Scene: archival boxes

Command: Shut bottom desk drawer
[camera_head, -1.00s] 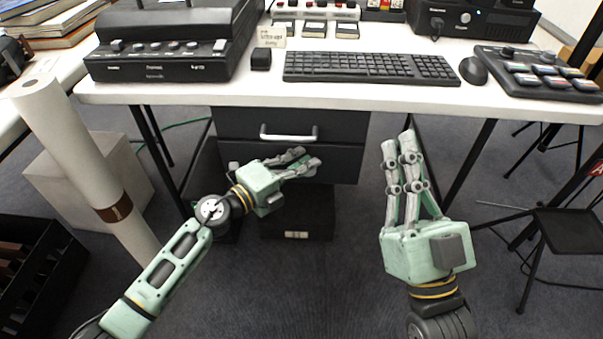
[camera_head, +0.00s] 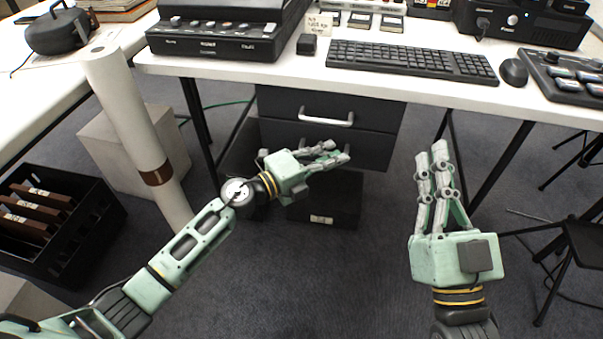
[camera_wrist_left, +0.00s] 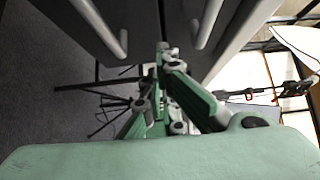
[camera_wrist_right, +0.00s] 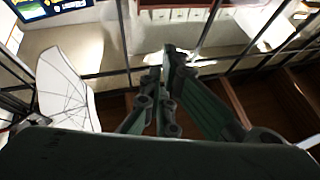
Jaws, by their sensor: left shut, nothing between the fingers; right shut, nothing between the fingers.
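The dark drawer unit under the white desk has an upper drawer (camera_head: 285,105) with a pale bar handle (camera_head: 328,118). Its lower drawer (camera_head: 375,150) is partly hidden by my left gripper; how far it stands out is hard to tell. My left gripper (camera_head: 340,153) is shut and empty in front of the lower drawer, below the upper handle. The left wrist view shows two bar handles, one (camera_wrist_left: 122,45) left and one (camera_wrist_left: 203,30) right of my fingers. My right gripper (camera_head: 440,148) is shut and empty, pointing up, to the right of the unit.
A dark box (camera_head: 345,210) with a label is on the floor below the drawers. A paper roll (camera_head: 125,115), a pale block (camera_head: 110,150) and a black crate (camera_head: 60,265) stand left. A keyboard (camera_head: 412,60) lies on the desk (camera_head: 230,70). A black stool (camera_head: 585,245) is at right.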

